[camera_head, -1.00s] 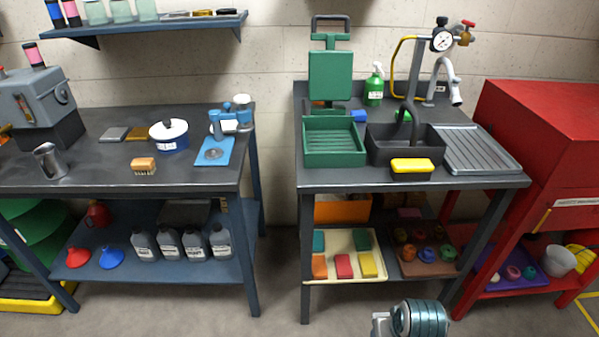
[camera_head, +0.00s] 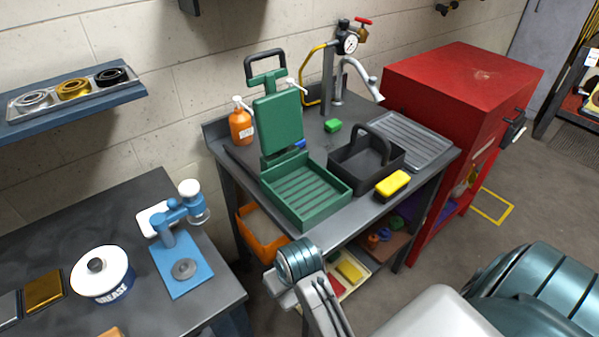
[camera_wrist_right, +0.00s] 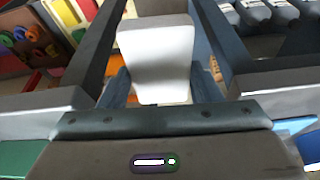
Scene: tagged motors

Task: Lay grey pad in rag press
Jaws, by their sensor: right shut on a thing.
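The green rag press (camera_head: 310,198) stands at the left front of the right-hand bench in the head view. Its ribbed tray is empty and its plate (camera_head: 278,125) stands upright, so the press is open. My right gripper (camera_wrist_right: 160,85) is shut on a pale block (camera_wrist_right: 155,48), which seems to be the grey pad, in the right wrist view. In the head view my right wrist is before the bench's front edge, below the press; the fingers and the pad are hidden there. My left gripper is not in view.
A black caddy (camera_head: 362,166), a yellow sponge (camera_head: 392,184) and a ribbed drainboard (camera_head: 412,140) are right of the press. A blue stand (camera_head: 180,255) is on the left bench (camera_head: 222,282), across a gap.

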